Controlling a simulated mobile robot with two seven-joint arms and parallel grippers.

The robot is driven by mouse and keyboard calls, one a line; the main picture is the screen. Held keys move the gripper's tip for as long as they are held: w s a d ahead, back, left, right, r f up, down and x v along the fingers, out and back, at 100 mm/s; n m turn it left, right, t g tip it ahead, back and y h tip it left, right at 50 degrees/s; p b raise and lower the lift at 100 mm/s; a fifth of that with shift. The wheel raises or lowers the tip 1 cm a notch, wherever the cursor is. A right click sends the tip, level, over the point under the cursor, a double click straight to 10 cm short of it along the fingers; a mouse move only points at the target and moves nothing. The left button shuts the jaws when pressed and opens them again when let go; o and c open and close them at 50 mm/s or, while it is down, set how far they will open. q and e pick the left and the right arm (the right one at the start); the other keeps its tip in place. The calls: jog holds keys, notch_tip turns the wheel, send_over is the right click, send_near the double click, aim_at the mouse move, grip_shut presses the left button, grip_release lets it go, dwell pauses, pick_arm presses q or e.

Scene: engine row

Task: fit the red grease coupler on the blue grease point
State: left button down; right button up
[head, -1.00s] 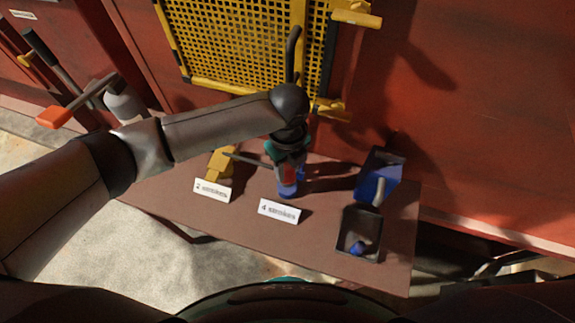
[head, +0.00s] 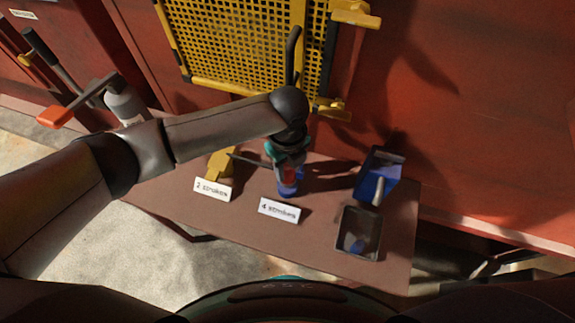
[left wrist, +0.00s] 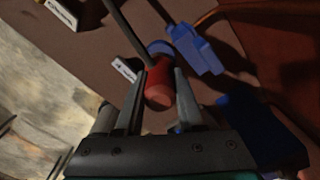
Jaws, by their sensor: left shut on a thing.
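The red grease coupler (head: 290,175) is in my left gripper (head: 289,163), just above the blue grease point (head: 287,189) on the brown table. In the left wrist view the left gripper (left wrist: 161,101) has its two fingers on either side of the red coupler (left wrist: 158,84). A dark rod runs off from the coupler. My right gripper is not in view.
A yellow grease point (head: 221,163) stands left of the blue one. Signs reading "2 strokes" (head: 213,189) and "4 strokes" (head: 279,209) stand in front. A blue box (head: 380,176) and a dark tray (head: 376,222) are at the right. A yellow mesh guard (head: 250,45) is behind.

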pick_arm(q)
jog(key=shift+f+b, duration=0.6)
jog(key=shift+f, duration=0.6)
jog(key=shift+c, duration=2.2)
grip_release()
notch_tip(320, 180, up, 15)
jog(key=shift+r+p, duration=0.15)
jog(key=shift+p, duration=0.95)
